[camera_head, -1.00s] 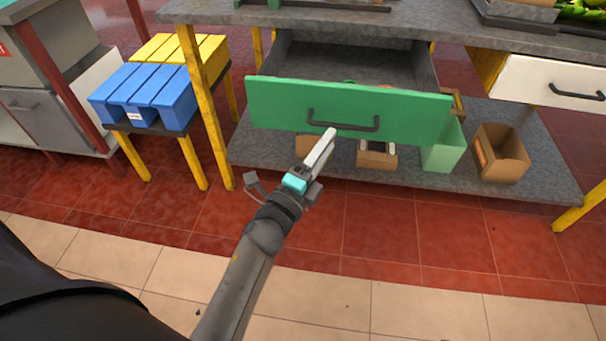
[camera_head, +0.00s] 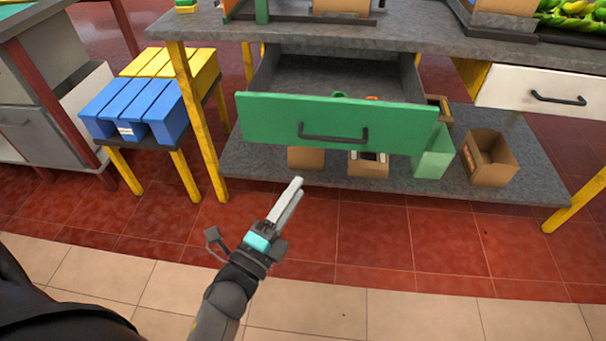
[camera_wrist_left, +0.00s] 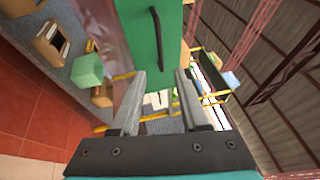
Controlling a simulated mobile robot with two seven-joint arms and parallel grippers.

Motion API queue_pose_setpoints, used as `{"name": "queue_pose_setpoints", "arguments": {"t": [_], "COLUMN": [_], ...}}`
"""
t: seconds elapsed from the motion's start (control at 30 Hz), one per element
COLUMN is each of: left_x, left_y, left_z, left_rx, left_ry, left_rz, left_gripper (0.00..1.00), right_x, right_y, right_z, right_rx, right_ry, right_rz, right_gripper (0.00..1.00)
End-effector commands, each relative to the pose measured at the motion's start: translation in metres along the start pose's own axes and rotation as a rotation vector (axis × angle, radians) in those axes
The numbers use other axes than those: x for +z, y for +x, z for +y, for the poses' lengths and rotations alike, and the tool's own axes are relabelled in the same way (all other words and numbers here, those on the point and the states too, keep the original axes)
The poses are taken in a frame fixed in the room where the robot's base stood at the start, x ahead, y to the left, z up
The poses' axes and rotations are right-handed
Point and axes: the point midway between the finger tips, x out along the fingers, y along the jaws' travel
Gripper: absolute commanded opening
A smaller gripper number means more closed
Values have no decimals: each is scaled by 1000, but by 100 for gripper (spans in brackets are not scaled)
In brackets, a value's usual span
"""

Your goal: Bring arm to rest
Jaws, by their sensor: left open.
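My left gripper (camera_head: 290,202) is open and empty. It is below and in front of the green drawer front (camera_head: 270,125), apart from its dark handle (camera_head: 333,134). The drawer is pulled out from under the grey table. In the left wrist view, the two fingers (camera_wrist_left: 160,103) stand apart with nothing between them, and the green drawer front (camera_wrist_left: 145,40) with its handle (camera_wrist_left: 157,35) shows beyond them. My right gripper is in neither view.
A grey lower shelf (camera_head: 255,163) holds cardboard boxes, one an open brown box (camera_head: 488,160), and a light green bin (camera_head: 434,155). A blue crate (camera_head: 135,105) and a yellow crate (camera_head: 180,65) stand on a stand at the left. The tiled floor in front is clear.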

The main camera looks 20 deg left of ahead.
Motion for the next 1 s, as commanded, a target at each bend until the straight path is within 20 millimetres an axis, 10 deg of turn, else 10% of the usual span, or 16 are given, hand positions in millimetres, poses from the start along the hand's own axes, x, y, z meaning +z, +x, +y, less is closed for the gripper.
{"name": "queue_pose_setpoints", "arguments": {"t": [0.3,0.57,1.0], "left_x": [-2,-16,-26], "left_y": [0,-22,-180], "left_z": [13,104,252], "left_rx": [41,332,962], "left_ry": [-70,-490,-1044], "left_rz": [-7,-105,-598], "left_gripper": [45,45,45], "right_x": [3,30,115], "right_y": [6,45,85], "right_z": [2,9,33], "right_rx": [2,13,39], "right_ry": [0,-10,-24], "right_rz": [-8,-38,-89], "right_gripper": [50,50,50]}}
